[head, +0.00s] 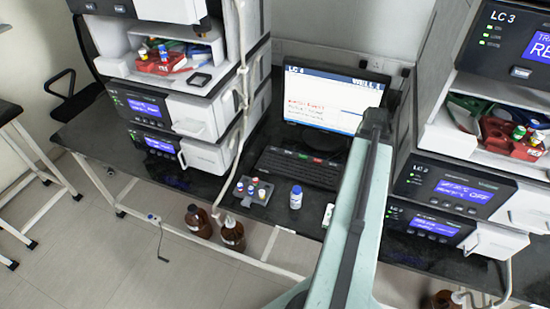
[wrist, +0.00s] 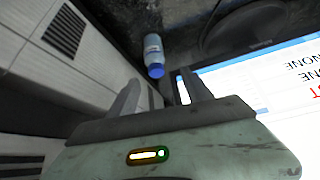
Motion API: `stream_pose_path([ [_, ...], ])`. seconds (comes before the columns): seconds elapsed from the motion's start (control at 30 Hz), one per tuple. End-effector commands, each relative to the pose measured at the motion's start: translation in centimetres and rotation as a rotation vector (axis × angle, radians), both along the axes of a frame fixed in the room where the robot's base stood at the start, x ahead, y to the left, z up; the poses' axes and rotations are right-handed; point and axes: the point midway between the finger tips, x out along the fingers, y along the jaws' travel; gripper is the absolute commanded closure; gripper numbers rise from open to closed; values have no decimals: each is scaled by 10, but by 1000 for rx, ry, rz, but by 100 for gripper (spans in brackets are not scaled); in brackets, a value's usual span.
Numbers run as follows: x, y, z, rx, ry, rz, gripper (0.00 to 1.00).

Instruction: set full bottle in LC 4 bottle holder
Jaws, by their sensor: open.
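A small white bottle with a blue cap (head: 296,197) stands upright on the black bench, in front of the keyboard. A blue-capped bottle (wrist: 153,50), apparently the same one, shows in the wrist view beyond my fingers. My gripper (wrist: 163,88) is open and empty, with its two fingers spread. In the head view my gripper is hidden behind my arm. The left stack has an open shelf with a red holder (head: 158,66) carrying small coloured-cap bottles. I cannot read a label on that stack.
The monitor (head: 333,100) and keyboard (head: 297,167) stand behind the bottle. A grey vial rack (head: 249,192) sits to its left. The LC 3 stack on the right has another red holder (head: 511,138). Brown bottles (head: 232,233) stand below the bench.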

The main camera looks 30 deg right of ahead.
Motion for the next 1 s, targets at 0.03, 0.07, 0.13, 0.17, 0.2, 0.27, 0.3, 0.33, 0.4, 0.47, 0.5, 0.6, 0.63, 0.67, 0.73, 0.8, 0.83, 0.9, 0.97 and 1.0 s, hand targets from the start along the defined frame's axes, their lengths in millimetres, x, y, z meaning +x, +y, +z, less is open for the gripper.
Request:
stream_pose_path([
  [0.03, 9, 8, -1, 7, 5, 19, 41],
  [0.07, 18, 16, -2, 14, 10, 40, 41],
  [0.13, 51, 52, -7, 47, 34, 121, 41],
  [0.17, 68, 74, -10, 65, 51, 169, 41],
  [0.2, 93, 109, -14, 92, 77, 243, 41],
  [0.27, 127, 169, -20, 136, 124, 365, 41],
  [0.3, 145, 210, -23, 163, 157, 447, 41],
  [0.33, 156, 241, -26, 181, 185, 508, 41],
  [0.4, 174, 315, -31, 223, 249, 650, 41],
  [0.47, 182, 375, -33, 253, 307, 765, 41],
  [0.5, 183, 412, -35, 269, 345, 836, 41],
  [0.6, 178, 485, -37, 301, 426, 983, 41],
  [0.63, 175, 501, -37, 307, 445, 1015, 41],
  [0.67, 173, 514, -37, 312, 462, 1043, 41],
  [0.73, 168, 543, -37, 320, 491, 1088, 41],
  [0.8, 165, 555, -37, 323, 505, 1110, 41],
  [0.83, 164, 557, -37, 324, 508, 1114, 41],
  [0.9, 164, 558, -37, 326, 509, 1116, 41],
  [0.97, 164, 557, -37, 325, 508, 1115, 41],
  [1.0, 164, 557, -37, 325, 508, 1114, 41],
])
